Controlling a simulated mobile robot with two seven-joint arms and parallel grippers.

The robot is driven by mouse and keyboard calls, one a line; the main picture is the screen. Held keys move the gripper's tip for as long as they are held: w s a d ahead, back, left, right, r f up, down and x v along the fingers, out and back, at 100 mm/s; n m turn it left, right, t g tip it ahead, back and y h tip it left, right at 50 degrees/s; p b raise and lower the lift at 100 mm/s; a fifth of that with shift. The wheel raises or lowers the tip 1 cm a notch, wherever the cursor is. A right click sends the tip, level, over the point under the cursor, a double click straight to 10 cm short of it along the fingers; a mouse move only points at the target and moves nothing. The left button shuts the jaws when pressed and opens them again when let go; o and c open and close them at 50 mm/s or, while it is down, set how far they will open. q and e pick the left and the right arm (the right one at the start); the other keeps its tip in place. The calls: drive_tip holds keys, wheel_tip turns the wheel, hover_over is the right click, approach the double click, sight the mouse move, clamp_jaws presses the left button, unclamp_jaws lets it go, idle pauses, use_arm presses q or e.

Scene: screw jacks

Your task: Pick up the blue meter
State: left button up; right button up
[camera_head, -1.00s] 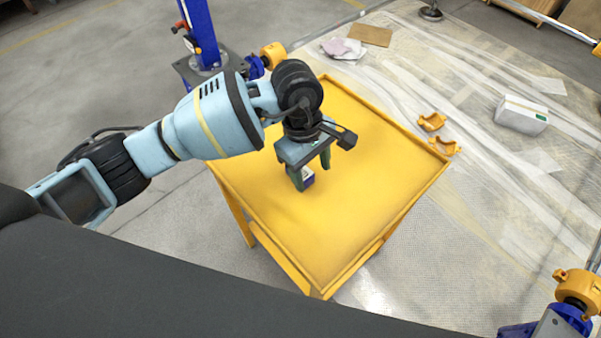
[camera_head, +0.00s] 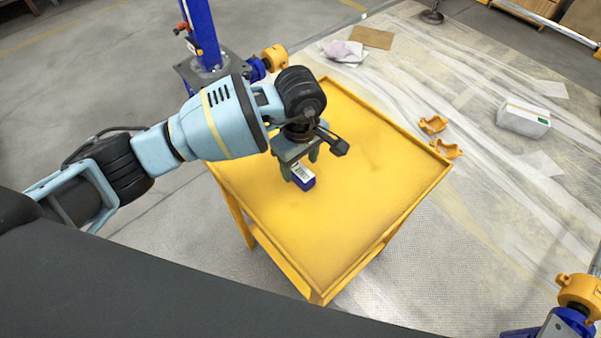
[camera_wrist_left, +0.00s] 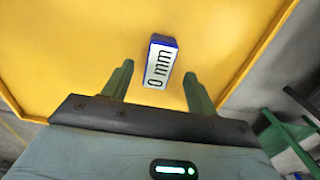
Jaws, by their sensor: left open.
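The blue meter (camera_head: 303,177) is a small blue block with a white face, lying on the yellow table (camera_head: 350,220). In the left wrist view the meter (camera_wrist_left: 161,62) shows a white display reading "0 mm". My left gripper (camera_head: 300,166) is over the table at the meter, its fingers pointing down. In the left wrist view the left gripper (camera_wrist_left: 158,80) is open, with its two green fingers on either side of the meter's near end. The meter lies mostly beyond the fingertips, and I see no contact. My right gripper does not show.
The yellow table has a low raised rim and is otherwise bare. A blue screw jack column (camera_head: 203,40) stands behind its left side. Orange brackets (camera_head: 434,124) and a white box (camera_head: 523,117) lie on the floor to the right. Another jack part (camera_head: 578,295) is at lower right.

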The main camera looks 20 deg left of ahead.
sight(301, 170)
use_arm(q)
drive_tip(key=shift+f, duration=1.85)
drive_tip(key=c, duration=1.2)
drive_tip(key=shift+o, duration=0.2)
drive_tip(key=shift+w+r, duration=0.1)
drive_tip(key=shift+r, duration=0.05)
drive_tip(key=shift+r, duration=0.5)
wheel_tip(301, 170, up, 2)
drive_tip(key=shift+r, duration=0.2)
drive_tip(key=s+a, duration=0.2)
drive_tip(key=s, duration=0.2)
drive_tip(key=s+a, duration=0.3)
drive_tip(key=s, duration=0.1)
drive_tip(key=s+a+r, duration=0.1)
drive_tip(key=s+a, duration=0.1)
drive_tip(key=s, duration=0.2)
drive_tip(key=shift+a, duration=0.4)
drive_tip(key=shift+s+a+r, duration=0.2)
drive_tip(key=shift+s+a, duration=0.3)
drive_tip(key=shift+s, duration=0.25)
